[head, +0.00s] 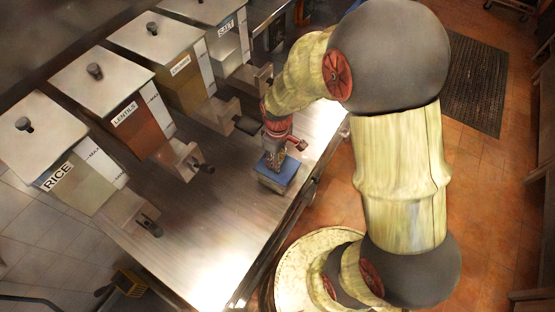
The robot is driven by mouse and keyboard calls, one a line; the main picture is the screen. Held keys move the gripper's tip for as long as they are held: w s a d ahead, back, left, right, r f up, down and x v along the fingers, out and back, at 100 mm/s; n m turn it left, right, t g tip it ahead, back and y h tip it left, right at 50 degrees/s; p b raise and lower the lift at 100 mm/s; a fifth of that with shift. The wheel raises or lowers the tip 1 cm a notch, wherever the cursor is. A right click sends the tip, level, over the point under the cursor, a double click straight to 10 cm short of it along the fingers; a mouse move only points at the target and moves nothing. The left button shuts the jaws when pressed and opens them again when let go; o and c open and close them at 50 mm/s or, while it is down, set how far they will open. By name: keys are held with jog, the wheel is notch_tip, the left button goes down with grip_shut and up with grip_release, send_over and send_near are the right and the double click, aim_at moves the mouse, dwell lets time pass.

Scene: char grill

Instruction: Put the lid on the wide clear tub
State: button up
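A blue, flat-topped square piece (287,178), which looks like a lid, sits low over the steel counter near its front edge. A paler band shows under its near edge; I cannot tell whether this is the clear tub or part of the lid. My gripper (274,163) points down onto the middle of the blue piece, at or just above its top. The fingertips are small and run into the piece, so their opening and any hold cannot be made out. No separate wide clear tub can be picked out.
A row of lidded dispensers stands along the back of the steel counter (190,235), among them the rice dispenser (80,178) and the lentils dispenser (140,125). Their spouts jut forward. The counter's left front is clear. A dark mat (475,85) lies on the tiled floor.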

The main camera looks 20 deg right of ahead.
jog(key=o, duration=0.3)
jog(key=shift+o, duration=0.2)
notch_tip(320, 180, up, 19)
jog(key=p, duration=0.5)
dwell(0.6)
dwell(0.4)
